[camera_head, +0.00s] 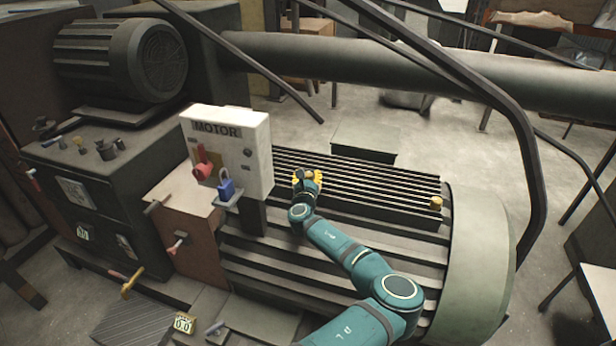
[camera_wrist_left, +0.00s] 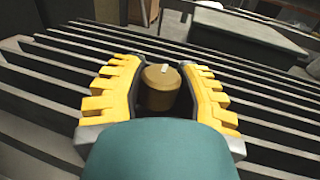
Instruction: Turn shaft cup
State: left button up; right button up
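A small brass-coloured shaft cup (camera_wrist_left: 161,92) with a pale mark on its top stands on the ribbed motor housing. My left gripper (camera_wrist_left: 160,70) has its yellow fingers on both sides of the cup, with narrow dark gaps showing, so it looks open around it. In the head view my left gripper (camera_head: 308,178) is over the ribs, just right of the motor box; the cup's top (camera_head: 309,174) shows small between the fingers. A second brass cup (camera_head: 436,203) stands at the right end of the ribs. My right gripper is not in view.
A white MOTOR box (camera_head: 228,150) with a red switch and blue padlock stands left of my gripper. A thick pipe (camera_head: 400,80) crosses behind. A dark bent bar (camera_head: 520,140) comes down on the right. Open floor (camera_head: 345,110) lies beyond.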

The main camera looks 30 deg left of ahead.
pick_arm(q)
grip_shut()
jog(key=shift+m+h, duration=0.3)
jog(key=shift+h, duration=0.1)
jog(key=m+t+h, duration=0.1)
jog(key=m+h, duration=0.1)
jog(key=h, duration=0.1)
jog(key=shift+f+t+h+b, duration=0.1)
jog(key=shift+t+h+b, duration=0.2)
jog(key=shift+b, duration=0.1)
jog(key=shift+m+h+b, duration=0.4)
jog(key=shift+m+h, duration=1.4)
jog(key=shift+h, duration=0.7)
jog(key=shift+d, duration=0.1)
jog(key=o, duration=0.9)
grip_release()
jog(key=shift+o, duration=0.2)
